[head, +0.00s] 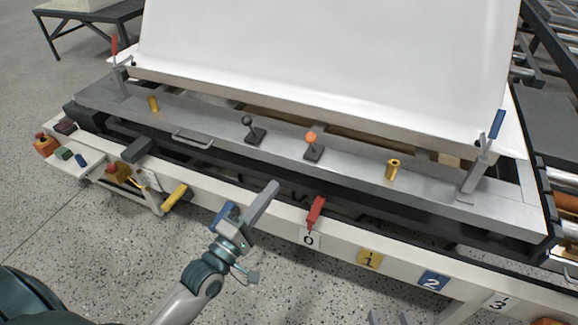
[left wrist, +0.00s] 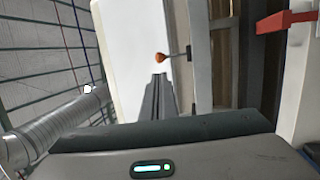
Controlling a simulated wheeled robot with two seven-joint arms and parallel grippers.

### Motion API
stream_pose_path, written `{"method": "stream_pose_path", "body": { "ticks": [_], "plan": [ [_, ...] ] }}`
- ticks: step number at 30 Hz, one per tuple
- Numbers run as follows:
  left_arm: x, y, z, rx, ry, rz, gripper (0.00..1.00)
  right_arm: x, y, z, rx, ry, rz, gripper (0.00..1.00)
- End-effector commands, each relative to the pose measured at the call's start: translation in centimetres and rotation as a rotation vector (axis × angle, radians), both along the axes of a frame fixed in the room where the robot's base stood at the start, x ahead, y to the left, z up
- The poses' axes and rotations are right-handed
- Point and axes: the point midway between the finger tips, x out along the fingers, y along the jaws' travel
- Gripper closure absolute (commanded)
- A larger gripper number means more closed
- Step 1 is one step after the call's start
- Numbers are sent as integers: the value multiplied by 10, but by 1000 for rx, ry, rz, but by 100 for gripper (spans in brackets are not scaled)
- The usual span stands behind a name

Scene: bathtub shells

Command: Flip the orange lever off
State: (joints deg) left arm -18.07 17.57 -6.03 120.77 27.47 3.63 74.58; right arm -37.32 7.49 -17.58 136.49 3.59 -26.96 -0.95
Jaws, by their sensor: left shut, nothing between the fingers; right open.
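The orange lever (head: 311,138) is a short stick with an orange ball knob on a dark base, on the grey metal panel in front of the white shell. It also shows in the left wrist view (left wrist: 161,58), just beyond the fingertips, its stem running right to a dark base. My left gripper (head: 272,187) is shut and empty, in front of the panel and below left of the lever in the head view, apart from it. In the left wrist view its closed fingers (left wrist: 158,80) point toward the orange knob. My right gripper (head: 390,317) shows only two separated fingertips at the bottom edge.
A similar black-knobbed lever (head: 247,122) stands left of the orange one. Yellow cylinders (head: 393,169) stand on the panel. A red handle (head: 316,211) hangs over the front rail above tag 0. The white shell (head: 320,65) rises behind. Open floor lies in front.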

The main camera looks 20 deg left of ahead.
Motion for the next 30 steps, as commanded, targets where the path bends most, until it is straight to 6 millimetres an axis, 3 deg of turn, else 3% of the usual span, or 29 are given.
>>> {"method": "stream_pose_path", "body": {
  "ticks": [8,24,30],
  "plan": [
    [20,-5,5,-1,-3,0,100,1,1,2,3,-15,0,54],
    [103,-24,25,0,-2,1,100,5,7,20,35,-120,0,54],
    [123,-29,30,-1,-1,0,100,6,10,30,52,-171,0,54]
  ]
}}
